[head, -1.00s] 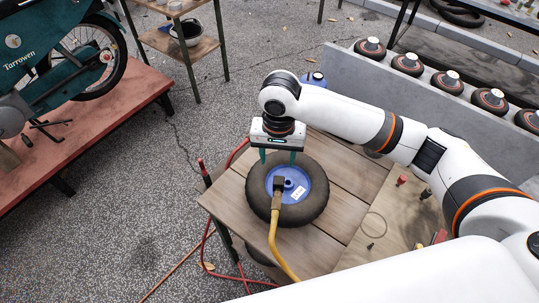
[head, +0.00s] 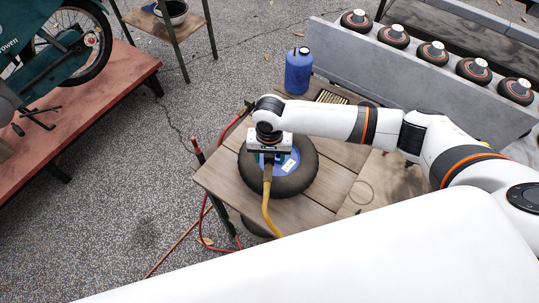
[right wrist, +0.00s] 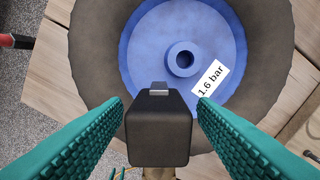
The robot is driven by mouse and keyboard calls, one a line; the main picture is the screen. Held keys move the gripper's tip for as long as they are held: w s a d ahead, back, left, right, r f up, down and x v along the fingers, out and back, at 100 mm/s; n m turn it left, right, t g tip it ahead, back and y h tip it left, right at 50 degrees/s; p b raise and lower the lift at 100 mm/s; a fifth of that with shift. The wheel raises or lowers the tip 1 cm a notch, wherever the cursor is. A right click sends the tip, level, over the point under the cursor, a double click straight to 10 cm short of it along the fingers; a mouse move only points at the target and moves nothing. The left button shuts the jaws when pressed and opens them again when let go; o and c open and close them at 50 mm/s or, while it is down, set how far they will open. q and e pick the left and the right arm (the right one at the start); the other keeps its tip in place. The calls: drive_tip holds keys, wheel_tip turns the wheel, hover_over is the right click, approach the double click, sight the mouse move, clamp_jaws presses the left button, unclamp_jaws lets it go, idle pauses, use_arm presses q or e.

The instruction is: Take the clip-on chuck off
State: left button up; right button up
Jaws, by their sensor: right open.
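The clip-on chuck shows in the right wrist view as a black block (right wrist: 158,128) with a small grey metal tab at its far end, lying at the blue hub of the wheel. In the head view my gripper mostly hides it. A yellow hose (head: 267,212) runs from it toward the front. The wheel, with a dark tyre (head: 296,186) and blue hub (right wrist: 150,50), lies flat on the wooden table. My right gripper (head: 268,159) is open over the hub; its teal fingers (right wrist: 160,102) stand on both sides of the chuck, with gaps visible. My left gripper is not in view.
A label on the hub reads "1.6 bar" (right wrist: 209,78). A blue bottle (head: 298,72) stands on the wooden table (head: 225,180) behind the wheel. A red hose (head: 207,215) hangs at its left edge. A grey rack with several small wheels (head: 432,52) stands back right.

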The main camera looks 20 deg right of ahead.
drive_tip(key=shift+f, duration=0.15)
drive_tip(key=c, duration=1.1)
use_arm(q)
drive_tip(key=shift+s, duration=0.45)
